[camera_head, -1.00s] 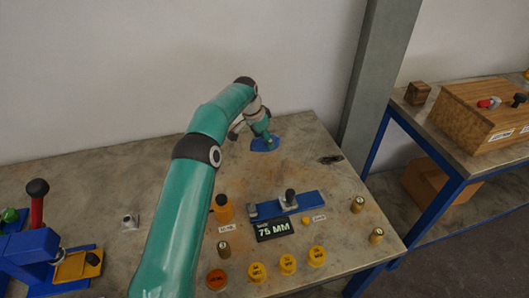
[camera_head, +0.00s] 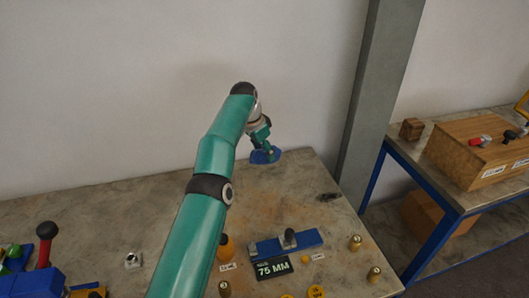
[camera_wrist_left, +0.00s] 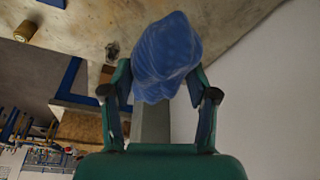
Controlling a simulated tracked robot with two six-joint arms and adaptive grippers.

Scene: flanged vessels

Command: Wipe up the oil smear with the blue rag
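The blue rag (camera_head: 265,156) is bunched in my left gripper (camera_head: 267,150), near the back edge of the worktable (camera_head: 180,210). In the left wrist view, the rag (camera_wrist_left: 165,57) is between the two fingers of the left gripper (camera_wrist_left: 158,75), which press against its sides. The rag appears raised above the tabletop. A dark oil smear (camera_head: 328,197) lies on the table to the right of the rag and nearer the front, apart from it. The smear also shows in the left wrist view (camera_wrist_left: 112,50). My right gripper is not in view.
A blue fixture (camera_head: 265,249), a "75 MM" display (camera_head: 273,268), brass pieces (camera_head: 355,242) and yellow caps (camera_head: 315,291) stand at the front right. A grey pillar (camera_head: 365,100) and a side bench with a wooden box (camera_head: 465,150) are beyond. The wall is close behind.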

